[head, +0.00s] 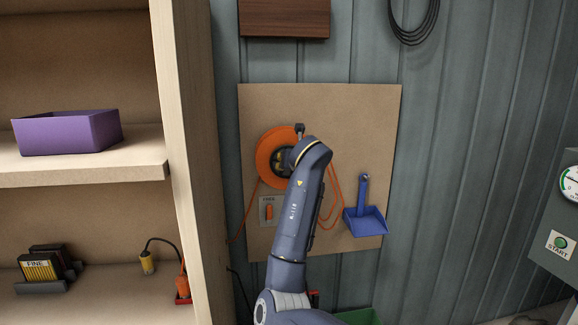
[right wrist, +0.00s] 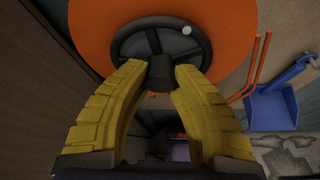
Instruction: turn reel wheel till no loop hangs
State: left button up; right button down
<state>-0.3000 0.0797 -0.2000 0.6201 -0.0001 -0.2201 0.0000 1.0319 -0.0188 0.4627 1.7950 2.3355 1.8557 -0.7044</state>
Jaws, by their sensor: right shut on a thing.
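The orange reel (head: 264,158) is mounted on a tan board, partly hidden behind my right arm. Its dark spoked wheel (right wrist: 128,42) shows in the right wrist view, with a small pale dot on its rim. My right gripper (right wrist: 160,78) has its yellow fingers shut on the wheel's dark knob (right wrist: 160,66), at the side of the rim nearest the gripper. Orange cable (head: 338,190) hangs in a loop to the right of the arm; two strands (right wrist: 259,68) show in the right wrist view. My left gripper is not in view.
A blue dustpan (head: 364,220) hangs right of the cable, close to it. A wooden shelf (head: 185,150) stands close on the left; a grey gauge panel (head: 560,215) is at far right.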

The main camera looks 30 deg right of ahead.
jog(key=shift+f, duration=0.2)
jog(key=c, duration=1)
grip_release()
jog(key=shift+r, duration=0.1)
jog(key=shift+v, duration=5.95)
